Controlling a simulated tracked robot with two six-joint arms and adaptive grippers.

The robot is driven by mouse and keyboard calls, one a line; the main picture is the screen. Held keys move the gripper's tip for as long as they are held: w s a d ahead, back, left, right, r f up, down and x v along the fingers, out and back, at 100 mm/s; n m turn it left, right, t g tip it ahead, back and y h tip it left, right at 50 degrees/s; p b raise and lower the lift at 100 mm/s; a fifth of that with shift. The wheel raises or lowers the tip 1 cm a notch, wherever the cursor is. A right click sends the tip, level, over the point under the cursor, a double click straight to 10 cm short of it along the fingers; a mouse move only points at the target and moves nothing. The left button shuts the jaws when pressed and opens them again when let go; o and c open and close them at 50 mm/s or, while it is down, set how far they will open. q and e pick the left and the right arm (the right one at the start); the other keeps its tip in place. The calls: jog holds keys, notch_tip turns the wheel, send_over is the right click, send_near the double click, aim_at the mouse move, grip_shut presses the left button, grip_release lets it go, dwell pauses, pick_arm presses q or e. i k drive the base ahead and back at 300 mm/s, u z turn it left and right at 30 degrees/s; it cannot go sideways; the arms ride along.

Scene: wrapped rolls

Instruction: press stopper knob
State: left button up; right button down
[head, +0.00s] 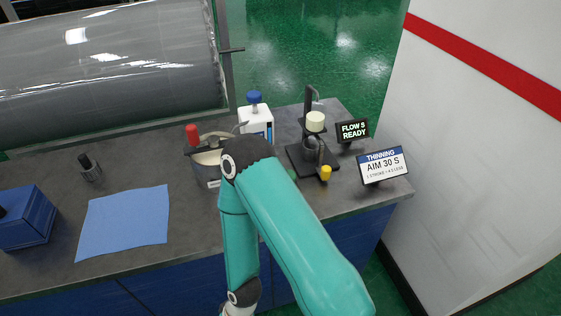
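A small black stand (309,158) with an upright post is on the right part of the grey bench. A cream cylinder (315,122) is held on the post above a grey cup (313,146). A yellow knob (326,172) is low at the stand's front right. I cannot tell for sure which part is the stopper knob. One teal arm of mine comes in at the bottom, bends near the bench's middle and passes left of the stand. Its wrist end runs down to the lower edge, and no gripper shows. My other arm is out of view.
A sign reading "FLOW S READY" (353,130) and another reading "AIM 30 S" (383,165) stand right of the stand. A pot (207,168), a white can with a blue cap (256,118), a blue cloth (123,222) and a blue box (24,218) are leftward.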

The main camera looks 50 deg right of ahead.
aim_at(324, 172)
jog(key=z, duration=0.1)
jog(key=k, duration=1.55)
jog(key=z, duration=0.55)
jog(key=i, duration=1)
jog(key=u, duration=0.05)
